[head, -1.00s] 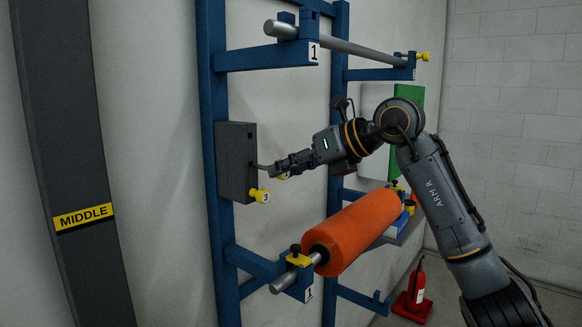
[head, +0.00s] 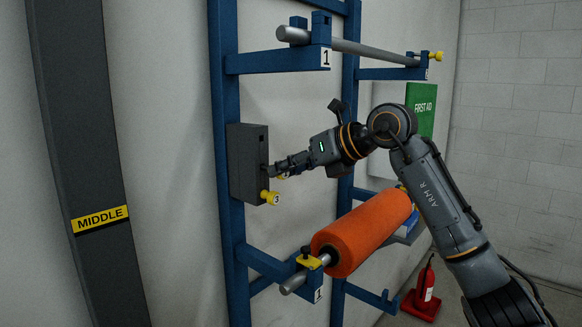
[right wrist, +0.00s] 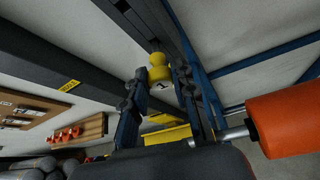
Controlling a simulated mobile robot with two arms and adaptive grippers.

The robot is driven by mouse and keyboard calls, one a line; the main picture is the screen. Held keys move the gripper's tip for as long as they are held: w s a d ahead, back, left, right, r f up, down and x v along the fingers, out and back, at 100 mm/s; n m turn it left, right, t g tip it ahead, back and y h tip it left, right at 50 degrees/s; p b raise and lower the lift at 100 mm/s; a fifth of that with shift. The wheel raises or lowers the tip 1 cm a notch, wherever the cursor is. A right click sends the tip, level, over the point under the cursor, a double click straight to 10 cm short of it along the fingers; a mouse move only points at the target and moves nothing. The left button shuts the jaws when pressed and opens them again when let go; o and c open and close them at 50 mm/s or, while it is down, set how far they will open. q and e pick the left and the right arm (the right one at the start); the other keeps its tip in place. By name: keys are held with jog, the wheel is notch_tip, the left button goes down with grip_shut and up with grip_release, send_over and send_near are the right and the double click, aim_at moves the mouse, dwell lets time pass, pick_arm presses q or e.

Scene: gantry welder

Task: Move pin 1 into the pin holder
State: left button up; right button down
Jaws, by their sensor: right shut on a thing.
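The pin holder, as I take it, is a dark grey box (head: 247,165) on the left blue upright. My right gripper (head: 276,171) is at its right face, with the fingertips touching it or very close. In the right wrist view the gripper (right wrist: 160,72) is shut on a yellow-headed pin (right wrist: 159,66), with a small tag that looks like a 1. I take it as pin 1; its far end is hidden, so I cannot tell how deep it sits. Another yellow pin (head: 269,197), tagged 3, sticks out of the box just below. My left gripper is not in view.
An orange roller (head: 362,232) on a rod lies below my right arm. A bare rod (head: 375,50) spans the upper brackets. A dark column (head: 85,160) marked MIDDLE stands at left. A fire extinguisher (head: 425,287) stands at lower right.

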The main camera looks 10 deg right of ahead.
jog(key=shift+w+a+p, duration=0.75)
jog(key=shift+w, duration=0.2)
jog(key=c, duration=1)
grip_release()
